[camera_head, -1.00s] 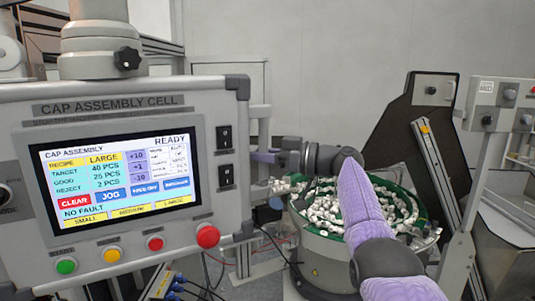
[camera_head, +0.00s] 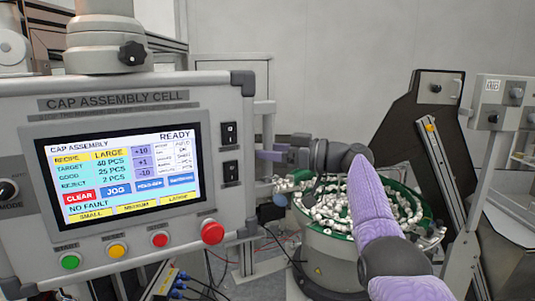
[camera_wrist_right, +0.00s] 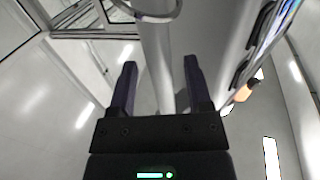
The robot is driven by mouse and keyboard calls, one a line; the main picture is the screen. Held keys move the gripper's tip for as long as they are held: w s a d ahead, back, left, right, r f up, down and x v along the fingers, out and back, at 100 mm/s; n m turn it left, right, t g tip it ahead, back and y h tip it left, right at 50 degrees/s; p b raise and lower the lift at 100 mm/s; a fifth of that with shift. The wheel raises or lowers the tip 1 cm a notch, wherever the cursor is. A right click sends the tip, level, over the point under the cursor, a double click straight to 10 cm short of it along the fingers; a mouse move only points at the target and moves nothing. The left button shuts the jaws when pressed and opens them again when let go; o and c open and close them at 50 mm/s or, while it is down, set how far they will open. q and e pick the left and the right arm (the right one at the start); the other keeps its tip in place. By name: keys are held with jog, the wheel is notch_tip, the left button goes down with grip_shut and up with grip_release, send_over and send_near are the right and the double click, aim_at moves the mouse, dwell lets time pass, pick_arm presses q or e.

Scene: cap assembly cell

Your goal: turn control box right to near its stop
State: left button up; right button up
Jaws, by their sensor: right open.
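The control box (camera_head: 120,105) fills the left of the head view, its lit screen (camera_head: 125,175) facing me and turned slightly to the right. It hangs under a round grey joint with a black knob. My right gripper (camera_head: 262,155) is at the box's right edge, partly hidden behind it. In the right wrist view my right gripper (camera_wrist_right: 160,85) is open, with a pale upright bar (camera_wrist_right: 158,50) between its fingers. I cannot tell whether either finger touches the bar. The box's side with dark switches (camera_wrist_right: 245,65) shows to the right there. My left gripper is not in view.
A round feeder bowl (camera_head: 335,250) with many white caps stands behind my right forearm. A dark angled panel (camera_head: 400,130) and a grey post with switches (camera_head: 490,125) stand to the right. A red button (camera_head: 212,232) sticks out at the box's lower right. Cables hang below.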

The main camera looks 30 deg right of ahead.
jog(key=b+v, duration=0.3)
jog(key=v, duration=0.6)
jog(key=shift+w, duration=0.1)
